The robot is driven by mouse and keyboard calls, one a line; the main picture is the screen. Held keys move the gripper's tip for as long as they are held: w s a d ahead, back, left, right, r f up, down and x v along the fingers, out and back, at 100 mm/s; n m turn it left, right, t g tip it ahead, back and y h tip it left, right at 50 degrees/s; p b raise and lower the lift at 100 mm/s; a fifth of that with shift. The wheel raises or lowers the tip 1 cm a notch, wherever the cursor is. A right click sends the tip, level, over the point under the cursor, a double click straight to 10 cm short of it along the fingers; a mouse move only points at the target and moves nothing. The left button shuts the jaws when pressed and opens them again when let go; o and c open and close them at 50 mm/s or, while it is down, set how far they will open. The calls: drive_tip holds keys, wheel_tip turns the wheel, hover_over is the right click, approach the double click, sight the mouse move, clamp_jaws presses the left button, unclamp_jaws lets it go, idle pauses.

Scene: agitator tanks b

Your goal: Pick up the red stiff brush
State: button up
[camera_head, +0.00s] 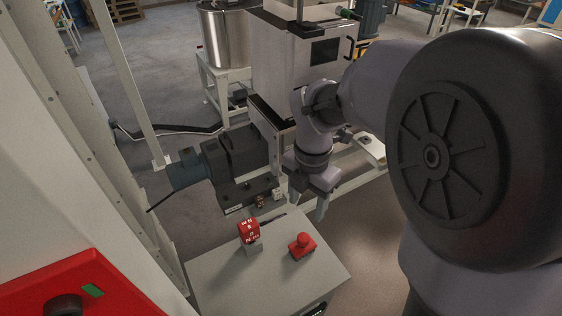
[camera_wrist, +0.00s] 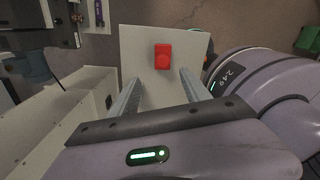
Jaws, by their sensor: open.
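A small red block with a rounded knob on top (camera_head: 302,247), the only thing that looks like the red brush, sits on a light grey tabletop (camera_head: 225,285). No bristles can be made out. My gripper (camera_head: 308,203) is open and empty, pointing down near the table's far right edge, beyond the red block and apart from it. In the wrist view the red block (camera_wrist: 163,56) shows ahead of my open fingers (camera_wrist: 160,78), roughly in line with the gap between them.
A red block with white lettering (camera_head: 249,230) stands left of the knobbed block. A dark motor unit (camera_head: 235,153) and a machine frame lie behind the table. A steel tank (camera_head: 224,40) stands farther back. A white post and red panel (camera_head: 85,285) border the left.

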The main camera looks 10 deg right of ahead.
wheel_tip(320, 180, down, 3)
drive_tip(key=d, duration=0.1)
hover_over(304, 237)
drive_tip(key=w, duration=0.1)
wheel_tip(304, 237, down, 6)
drive_tip(key=shift+a+r+b, duration=0.15)
drive_tip(key=shift+b, duration=0.2)
drive_tip(key=f, duration=0.3)
drive_tip(key=s+f, duration=0.1)
drive_tip(key=f, duration=0.1)
drive_tip(key=shift+d, duration=0.25)
drive_tip(key=shift+w+a+f, duration=0.1)
drive_tip(key=shift+a+f, duration=0.05)
drive_tip(key=shift+f, duration=0.1)
drive_tip(key=c, duration=0.4)
clamp_jaws()
